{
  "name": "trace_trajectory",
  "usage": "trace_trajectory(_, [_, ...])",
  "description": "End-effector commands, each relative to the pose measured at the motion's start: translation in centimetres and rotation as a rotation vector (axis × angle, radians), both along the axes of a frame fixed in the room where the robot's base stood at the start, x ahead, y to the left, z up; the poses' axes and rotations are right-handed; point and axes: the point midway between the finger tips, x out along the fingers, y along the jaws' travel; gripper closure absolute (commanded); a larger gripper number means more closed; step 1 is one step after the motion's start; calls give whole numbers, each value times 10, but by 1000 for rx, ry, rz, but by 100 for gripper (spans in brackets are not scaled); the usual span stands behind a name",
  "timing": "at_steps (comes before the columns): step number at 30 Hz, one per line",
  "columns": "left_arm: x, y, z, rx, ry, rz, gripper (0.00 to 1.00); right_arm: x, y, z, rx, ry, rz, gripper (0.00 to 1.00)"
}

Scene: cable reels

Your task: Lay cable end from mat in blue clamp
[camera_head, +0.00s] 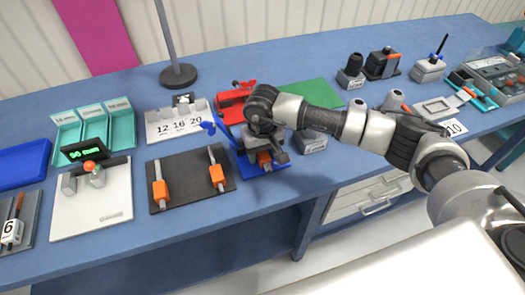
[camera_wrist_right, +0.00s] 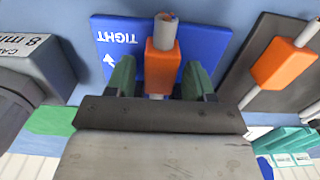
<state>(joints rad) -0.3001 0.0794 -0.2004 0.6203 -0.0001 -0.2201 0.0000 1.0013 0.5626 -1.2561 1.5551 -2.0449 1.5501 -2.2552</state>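The blue clamp (camera_head: 272,178) sits right of the black mat (camera_head: 188,192), its blue lever (camera_head: 208,127) sticking out to the left. My right gripper (camera_head: 264,150) is over the clamp. In the right wrist view, a grey cable end with an orange sleeve (camera_wrist_right: 160,68) lies over the blue base (camera_wrist_right: 112,42) marked TIGHT. The green fingers of my right gripper (camera_wrist_right: 160,82) stand on both sides of it, with a visible gap at least on the left. The clamp's jaws are mostly hidden. Two orange-sleeved cable ends (camera_head: 160,193) (camera_head: 217,176) lie on the mat. My left gripper is out of view.
A red device (camera_head: 232,102) and a green mat (camera_head: 308,92) lie behind the clamp. A grey block (camera_head: 312,142) stands close to its right. A white 12-16-20 holder (camera_head: 178,125) stands behind the black mat. The table's front edge is close to the clamp.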

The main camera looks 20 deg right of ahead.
Motion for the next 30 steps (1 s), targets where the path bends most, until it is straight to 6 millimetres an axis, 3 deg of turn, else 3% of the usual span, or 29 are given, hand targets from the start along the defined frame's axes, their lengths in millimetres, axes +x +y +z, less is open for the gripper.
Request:
trace_trajectory(9, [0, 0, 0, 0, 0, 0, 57, 0, 0, 0, -1, 1, 0, 39])
trace_trajectory(13, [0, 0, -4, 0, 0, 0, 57, 1, 0, 8, 1, -2, 0, 39])
trace_trajectory(24, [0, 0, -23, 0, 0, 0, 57, 1, 0, 78, 0, -4, 0, 39])
trace_trajectory(30, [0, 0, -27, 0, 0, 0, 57, 0, 0, 102, 0, -2, 0, 39])
